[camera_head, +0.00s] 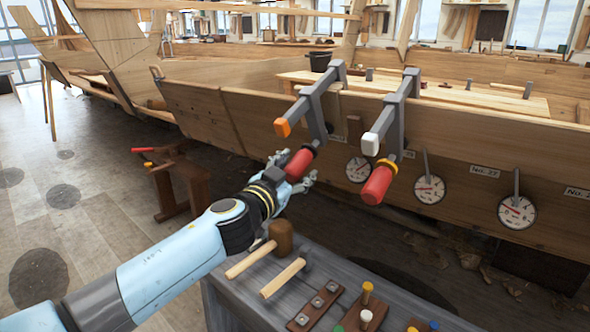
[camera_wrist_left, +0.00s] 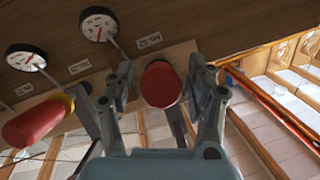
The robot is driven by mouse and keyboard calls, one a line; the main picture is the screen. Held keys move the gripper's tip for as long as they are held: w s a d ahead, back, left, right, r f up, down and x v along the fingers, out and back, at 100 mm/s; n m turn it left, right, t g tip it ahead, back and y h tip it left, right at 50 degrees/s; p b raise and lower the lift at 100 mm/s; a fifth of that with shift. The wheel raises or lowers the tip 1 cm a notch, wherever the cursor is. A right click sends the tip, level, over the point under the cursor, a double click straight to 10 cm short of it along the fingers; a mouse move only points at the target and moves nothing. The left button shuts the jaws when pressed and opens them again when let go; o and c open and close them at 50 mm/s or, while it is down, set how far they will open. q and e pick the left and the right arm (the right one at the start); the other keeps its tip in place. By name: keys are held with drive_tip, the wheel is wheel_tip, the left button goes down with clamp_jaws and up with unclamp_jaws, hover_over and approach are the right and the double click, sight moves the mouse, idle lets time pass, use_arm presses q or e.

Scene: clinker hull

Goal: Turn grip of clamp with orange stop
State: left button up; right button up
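The clamp with the orange stop (camera_head: 312,108) hangs on the upper edge of the wooden hull, its orange stop (camera_head: 282,127) facing left. Its red grip (camera_head: 299,164) points down toward my left gripper (camera_head: 295,172). In the left wrist view the red grip (camera_wrist_left: 161,84) lies between the two fingers of my left gripper (camera_wrist_left: 160,88), end toward the camera. Narrow gaps show on both sides, so the fingers look open around it. A second clamp (camera_head: 393,115) with a white stop (camera_head: 371,144) hangs to the right. My right gripper is not in view.
The second clamp's red grip (camera_head: 377,185) is close to the right. Round dial gauges (camera_head: 429,189) hang on the hull planks. Below, a grey bench (camera_head: 245,300) carries a mallet (camera_head: 281,238) and other tools. Open floor lies at the left.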

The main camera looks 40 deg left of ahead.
use_arm(q)
drive_tip(key=c, duration=1)
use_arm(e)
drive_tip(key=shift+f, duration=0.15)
